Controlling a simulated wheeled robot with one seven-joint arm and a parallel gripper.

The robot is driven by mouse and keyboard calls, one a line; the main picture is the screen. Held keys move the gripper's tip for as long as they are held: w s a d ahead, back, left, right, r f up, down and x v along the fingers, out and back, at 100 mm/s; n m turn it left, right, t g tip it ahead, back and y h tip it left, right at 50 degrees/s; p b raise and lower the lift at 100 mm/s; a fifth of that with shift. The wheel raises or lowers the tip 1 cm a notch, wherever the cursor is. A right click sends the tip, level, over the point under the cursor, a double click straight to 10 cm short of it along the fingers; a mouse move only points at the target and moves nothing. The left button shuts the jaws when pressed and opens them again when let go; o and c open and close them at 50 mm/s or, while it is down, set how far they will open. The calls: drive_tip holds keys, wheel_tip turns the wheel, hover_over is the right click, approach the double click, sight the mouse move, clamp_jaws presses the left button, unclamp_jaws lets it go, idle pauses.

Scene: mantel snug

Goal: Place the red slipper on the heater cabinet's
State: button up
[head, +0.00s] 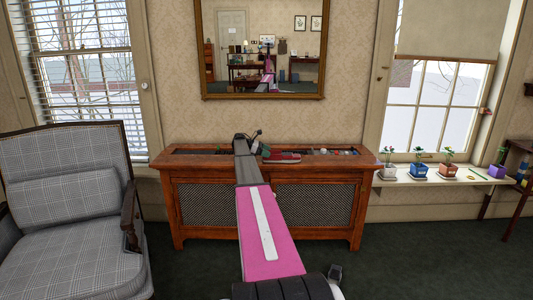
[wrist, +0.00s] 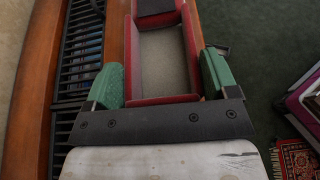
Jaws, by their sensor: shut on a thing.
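The red slipper (head: 284,157) is at the top of the heater cabinet (head: 325,170), right of my gripper (head: 264,150) in the head view. In the wrist view the slipper (wrist: 165,55) shows its red rim and grey insole between the green fingertips of my gripper (wrist: 163,82). My gripper is shut on the slipper. The slipper is over the wooden front part of the cabinet top (wrist: 115,40), beside the dark slatted grille (wrist: 82,45). I cannot tell if it touches the wood. My arm hides part of the cabinet's middle.
A grey plaid armchair (head: 70,200) stands at the left. Potted plants (head: 419,170) line the windowsill at the right. A mirror (head: 262,92) hangs above the cabinet. Small items (head: 325,152) lie on the cabinet top at right. A patterned rug (wrist: 298,158) shows on the floor.

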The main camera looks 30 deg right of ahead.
drive_tip(key=shift+f, duration=0.15)
drive_tip(key=o, duration=0.9)
drive_tip(key=shift+c, duration=0.2)
drive_tip(key=shift+a+r, duration=0.1)
drive_tip(key=shift+r, duration=0.1)
drive_tip(key=v, duration=1.1)
drive_tip(key=shift+w+a+r, duration=0.2)
drive_tip(key=shift+w+a, duration=0.05)
